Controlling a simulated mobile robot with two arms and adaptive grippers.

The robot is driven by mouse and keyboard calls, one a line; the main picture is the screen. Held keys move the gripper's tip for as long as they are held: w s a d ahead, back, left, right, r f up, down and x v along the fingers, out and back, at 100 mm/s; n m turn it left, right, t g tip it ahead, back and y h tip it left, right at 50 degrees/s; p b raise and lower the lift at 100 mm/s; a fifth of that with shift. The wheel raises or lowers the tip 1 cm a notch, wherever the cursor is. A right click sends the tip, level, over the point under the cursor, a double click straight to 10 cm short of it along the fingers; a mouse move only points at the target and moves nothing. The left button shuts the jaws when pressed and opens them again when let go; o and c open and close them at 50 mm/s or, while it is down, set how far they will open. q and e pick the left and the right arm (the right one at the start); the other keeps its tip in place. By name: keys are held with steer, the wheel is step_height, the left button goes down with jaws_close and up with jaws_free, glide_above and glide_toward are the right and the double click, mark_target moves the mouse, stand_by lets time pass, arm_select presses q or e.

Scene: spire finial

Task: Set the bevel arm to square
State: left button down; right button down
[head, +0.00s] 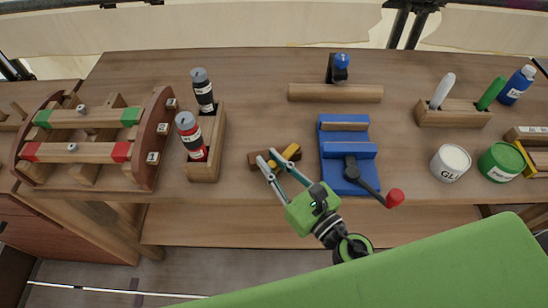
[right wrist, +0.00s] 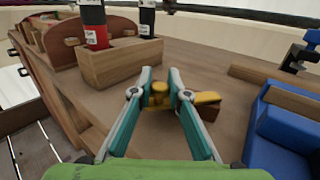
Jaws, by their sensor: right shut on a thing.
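The bevel lies flat on the workbench, left of the blue vise, with a brown wooden stock (head: 256,159) and a yellow arm (head: 290,152). In the right wrist view the yellow arm (right wrist: 206,97) points right, beside a wooden end (right wrist: 211,111). A brass knob (right wrist: 158,96) shows between my fingers. My right gripper (head: 268,156) reaches in from the front and is shut on the bevel; its fingers (right wrist: 160,76) stand on either side of the knob and hide part of the tool. The exact angle between arm and stock is unclear. My left gripper is not in view.
The blue vise (head: 347,170) with a red-tipped handle stands right of the bevel. A wooden holder (head: 205,166) with two bottles stands left. A wooden bar (head: 335,93) lies behind. A glue pot (head: 451,163) and green pot (head: 500,162) are at right.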

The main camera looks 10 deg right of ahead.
steer(key=shift+s+d+f, duration=0.1)
steer(key=shift+d+f, duration=0.05)
steer(key=shift+a, duration=0.35)
steer(key=shift+w+a, duration=0.2)
steer(key=shift+a, duration=0.35)
steer(key=shift+d, duration=0.15)
steer(key=c, duration=1.9)
jaws_free()
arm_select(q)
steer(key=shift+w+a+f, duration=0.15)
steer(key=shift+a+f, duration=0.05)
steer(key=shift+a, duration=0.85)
